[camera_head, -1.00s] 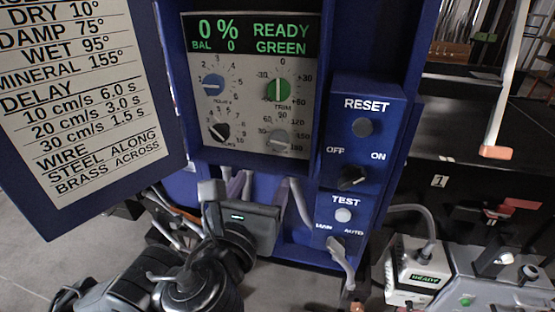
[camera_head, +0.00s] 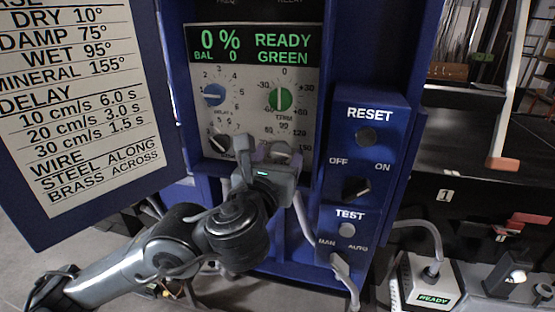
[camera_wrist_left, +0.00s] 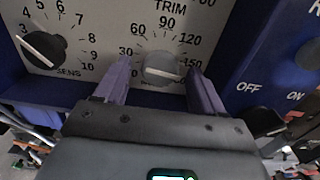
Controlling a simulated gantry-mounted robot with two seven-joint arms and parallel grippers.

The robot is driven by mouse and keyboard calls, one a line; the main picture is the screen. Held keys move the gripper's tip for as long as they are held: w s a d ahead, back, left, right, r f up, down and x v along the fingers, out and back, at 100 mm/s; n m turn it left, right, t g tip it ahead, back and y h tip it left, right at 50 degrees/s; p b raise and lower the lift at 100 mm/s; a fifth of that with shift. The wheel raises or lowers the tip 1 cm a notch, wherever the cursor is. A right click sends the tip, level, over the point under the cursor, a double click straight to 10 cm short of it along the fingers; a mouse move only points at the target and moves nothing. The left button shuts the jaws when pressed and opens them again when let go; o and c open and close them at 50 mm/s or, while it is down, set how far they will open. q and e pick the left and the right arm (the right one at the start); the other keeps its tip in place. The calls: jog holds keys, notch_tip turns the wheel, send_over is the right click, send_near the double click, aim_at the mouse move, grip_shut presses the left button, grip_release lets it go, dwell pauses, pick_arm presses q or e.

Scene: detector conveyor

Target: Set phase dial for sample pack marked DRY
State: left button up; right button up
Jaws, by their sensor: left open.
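The phase dial (camera_head: 280,150) is a grey knob at the lower right of the panel, partly hidden by my left gripper in the head view. In the left wrist view the dial (camera_wrist_left: 163,68) shows a 30 to 150 scale, and its pale pointer line lies nearly level. My left gripper (camera_head: 264,154) is open just in front of the panel. Its two purple fingers stand on either side of the dial; I cannot tell if they touch it. The chart (camera_head: 85,110) at left reads DRY 10°. My right gripper is not in view.
The green TRIM dial (camera_head: 281,98) is above, the blue delay dial (camera_head: 214,95) upper left, and the black SENS dial (camera_head: 219,143) to the left. The display (camera_head: 252,45) reads READY GREEN. The RESET and TEST box (camera_head: 362,150) projects at right.

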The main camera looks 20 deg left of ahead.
pick_arm(q)
jog(key=shift+w, duration=0.1)
jog(key=c, duration=1)
jog(key=shift+c, duration=0.2)
